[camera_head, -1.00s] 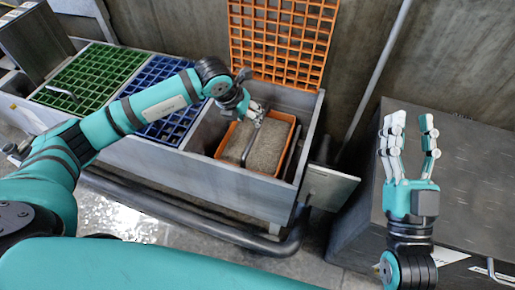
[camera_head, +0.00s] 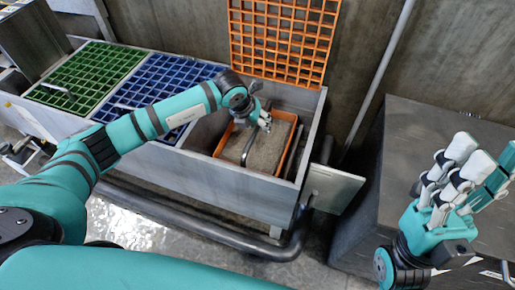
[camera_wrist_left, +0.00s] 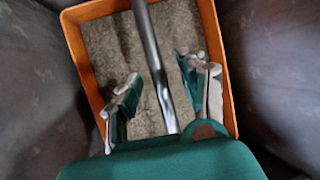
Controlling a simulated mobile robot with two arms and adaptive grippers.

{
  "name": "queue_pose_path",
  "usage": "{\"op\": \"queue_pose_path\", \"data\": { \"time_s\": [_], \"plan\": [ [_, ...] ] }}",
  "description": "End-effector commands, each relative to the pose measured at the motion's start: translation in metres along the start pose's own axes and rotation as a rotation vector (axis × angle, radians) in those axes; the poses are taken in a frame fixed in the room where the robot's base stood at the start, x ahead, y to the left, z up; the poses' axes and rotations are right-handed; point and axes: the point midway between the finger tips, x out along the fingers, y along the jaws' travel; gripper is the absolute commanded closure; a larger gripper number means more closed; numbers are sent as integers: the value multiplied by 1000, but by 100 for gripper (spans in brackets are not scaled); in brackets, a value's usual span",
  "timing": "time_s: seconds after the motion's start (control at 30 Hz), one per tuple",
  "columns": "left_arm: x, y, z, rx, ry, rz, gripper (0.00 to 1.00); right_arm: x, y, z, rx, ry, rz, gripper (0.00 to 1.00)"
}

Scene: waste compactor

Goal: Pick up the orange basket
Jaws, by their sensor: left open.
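The orange basket (camera_head: 224,138) sits in the right compartment of the grey bin unit, filled with brownish-grey granular material. Its metal handle (camera_head: 249,147) crosses over the fill; in the left wrist view the handle (camera_wrist_left: 152,62) runs between my fingers, and the basket rim (camera_wrist_left: 211,35) frames them. My left gripper (camera_head: 264,118) is over the basket's far part, open; its fingers (camera_wrist_left: 160,92) stand on both sides of the handle without closing on it. My right gripper (camera_head: 462,172) is at the right, away from the basket, with fingers spread and empty.
An orange grate (camera_head: 283,42) stands raised behind the compartment. Blue (camera_head: 165,88) and green (camera_head: 92,78) grates cover the compartments to the left. A dark box (camera_head: 450,130) stands at the right. A grey panel (camera_head: 332,190) sticks out from the unit's right end.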

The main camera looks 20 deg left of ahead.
Motion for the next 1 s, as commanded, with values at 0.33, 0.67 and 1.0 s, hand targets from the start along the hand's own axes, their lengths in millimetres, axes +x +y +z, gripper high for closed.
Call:
{"op": "queue_pose_path", "data": {
  "time_s": [0.33, 0.67, 1.0],
  "plan": [
    [9, 0, 0, 1, 0, 1, 58, -4, 0, -5, 2, 31, 0, 64],
    [9, 0, 0, 1, 0, 1, 100, -4, 0, -5, 2, 30, -1, 64],
    [8, 0, 2, 0, -4, -1, 100, -3, 0, -5, 2, 30, 0, 64]
  ]
}}
